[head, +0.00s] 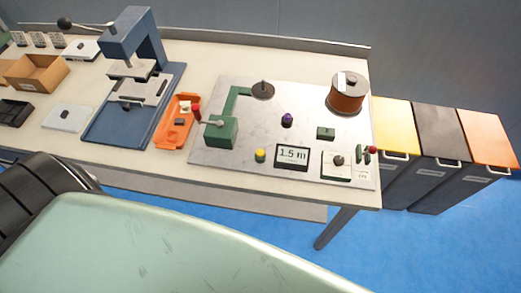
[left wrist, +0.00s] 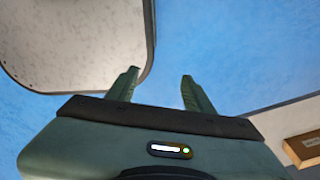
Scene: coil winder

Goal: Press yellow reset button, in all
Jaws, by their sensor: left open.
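The yellow button (head: 260,155) sits at the front of the grey metal plate (head: 240,165) of the coil winder, just left of a display (head: 292,156) reading 1.5 m. Nothing touches it in the head view. My left gripper shows in the left wrist view (left wrist: 160,85), its two fingers apart and nothing between them, over blue floor. It does not show in the head view. My right gripper is in neither view.
On the plate stand a green crank unit (head: 221,130), a purple knob (head: 287,119), a copper wire spool (head: 347,94) and a red-knobbed lever (head: 371,150). An orange tray (head: 165,137) and a blue press (head: 140,45) stand left. Bins (head: 440,140) stand right of the table.

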